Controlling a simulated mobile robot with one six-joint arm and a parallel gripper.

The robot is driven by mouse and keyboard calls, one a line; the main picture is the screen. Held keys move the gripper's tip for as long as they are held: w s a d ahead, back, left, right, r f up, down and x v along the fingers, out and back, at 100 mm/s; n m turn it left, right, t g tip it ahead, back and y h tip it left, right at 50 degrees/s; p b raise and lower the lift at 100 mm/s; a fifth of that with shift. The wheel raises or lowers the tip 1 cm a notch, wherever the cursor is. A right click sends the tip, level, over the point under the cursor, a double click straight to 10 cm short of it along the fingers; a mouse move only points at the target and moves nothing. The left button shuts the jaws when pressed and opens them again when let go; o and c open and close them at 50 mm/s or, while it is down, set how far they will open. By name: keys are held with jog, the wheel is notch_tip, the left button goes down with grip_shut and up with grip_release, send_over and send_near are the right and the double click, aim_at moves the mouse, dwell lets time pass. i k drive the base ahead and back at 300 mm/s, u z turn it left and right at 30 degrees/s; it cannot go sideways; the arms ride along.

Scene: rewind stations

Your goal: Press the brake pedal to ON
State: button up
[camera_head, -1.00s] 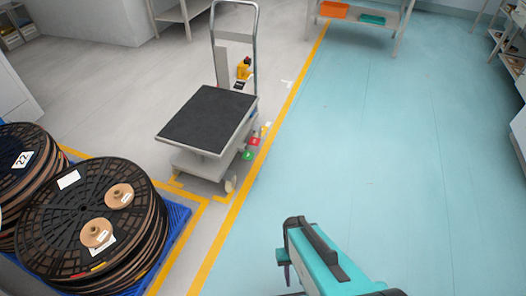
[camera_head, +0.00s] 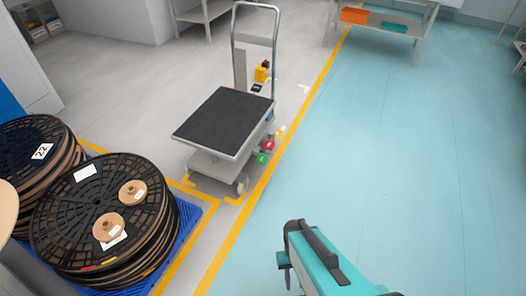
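A lift cart (camera_head: 224,125) with a black top and a tall grey handle stands on the grey floor beside the yellow line. Low on its right side are a red pedal (camera_head: 268,146) and a green pedal (camera_head: 262,159), both small in view. Their markings are too small to read, so I cannot tell which way the brake is set. My gripper (camera_head: 285,268) is at the bottom centre, at the end of my teal arm, in front of the cart and well apart from the pedals. Its fingers are mostly hidden.
Black cable reels (camera_head: 103,212) stand on a blue pallet (camera_head: 187,232) at the lower left. A shelf table (camera_head: 412,48) with orange and teal bins stands at the back. The teal floor right of the yellow line is clear.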

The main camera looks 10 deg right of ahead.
aim_at(265, 153)
jog(key=i, duration=0.85)
jog(key=z, duration=0.5)
jog(key=k, duration=0.15)
jog(key=u, duration=3.05)
